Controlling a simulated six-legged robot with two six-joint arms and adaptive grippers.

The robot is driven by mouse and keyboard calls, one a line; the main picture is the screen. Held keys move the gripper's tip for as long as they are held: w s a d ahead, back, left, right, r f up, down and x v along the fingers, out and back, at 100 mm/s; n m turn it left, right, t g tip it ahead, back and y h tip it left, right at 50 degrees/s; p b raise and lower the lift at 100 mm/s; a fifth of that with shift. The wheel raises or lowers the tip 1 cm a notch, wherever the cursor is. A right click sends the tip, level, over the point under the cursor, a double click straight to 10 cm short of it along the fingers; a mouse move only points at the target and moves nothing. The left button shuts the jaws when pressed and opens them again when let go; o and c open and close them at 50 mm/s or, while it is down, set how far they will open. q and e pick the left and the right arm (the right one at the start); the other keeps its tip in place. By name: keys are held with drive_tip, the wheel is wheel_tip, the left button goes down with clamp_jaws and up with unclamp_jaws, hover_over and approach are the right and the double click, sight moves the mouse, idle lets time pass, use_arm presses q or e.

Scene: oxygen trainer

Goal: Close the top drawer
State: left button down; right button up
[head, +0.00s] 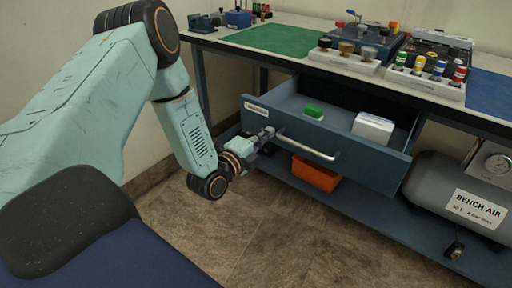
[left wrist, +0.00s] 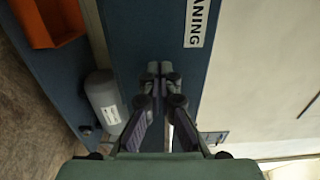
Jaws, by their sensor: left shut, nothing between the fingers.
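The top drawer (head: 360,168) is blue-grey and stands pulled out from under the bench. A silver bar handle (head: 310,148) runs across its front, and a white label is at the left of the front. A green block (head: 314,111) and a white box (head: 373,127) lie inside it. My left gripper (head: 268,133) is shut and empty, at the drawer front by the handle's left end. In the left wrist view its fingertips (left wrist: 160,68) are together before the blue drawer front (left wrist: 150,25), beside the label (left wrist: 198,22). I cannot tell whether they touch it.
An orange bin (head: 316,173) sits on the lower shelf (head: 375,208) below the drawer. A grey air tank (head: 440,185) stands at the right. The bench top (head: 230,40) carries several fittings and a green mat (head: 283,39). The floor in front is clear.

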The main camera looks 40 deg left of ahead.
use_arm(q)
drive_tip(key=shift+w, duration=0.45)
drive_tip(key=shift+r, duration=0.1)
